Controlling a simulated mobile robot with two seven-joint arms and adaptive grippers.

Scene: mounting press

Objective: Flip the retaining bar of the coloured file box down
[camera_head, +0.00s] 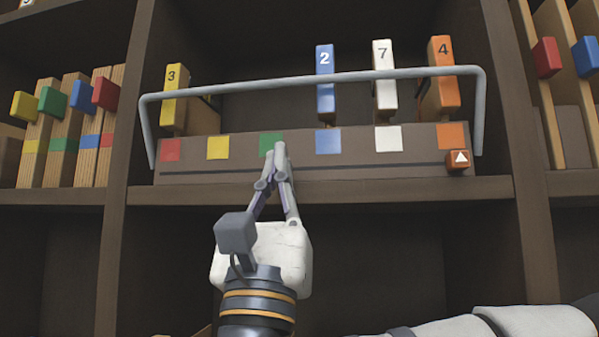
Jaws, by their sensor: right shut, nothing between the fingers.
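The file box (343,163) is a brown box on the middle shelf, with red, yellow, green, blue, white and orange squares along its front. Its grey retaining bar (270,87) stands raised above the box front, running across the upstanding files, with its arms coming down at both ends. My right gripper (280,151) is shut and empty. It points up in front of the box, its tips over the green square (268,143) and well below the bar; I cannot tell whether they touch the box. My left gripper is not in view.
Files with numbered tabs stand in the box: yellow 3 (173,95), blue 2 (325,85), white 7 (385,75) and orange 4 (443,72). A small orange block with a white triangle (458,160) sits at the box's lower right. Dark uprights (511,130) flank the bay.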

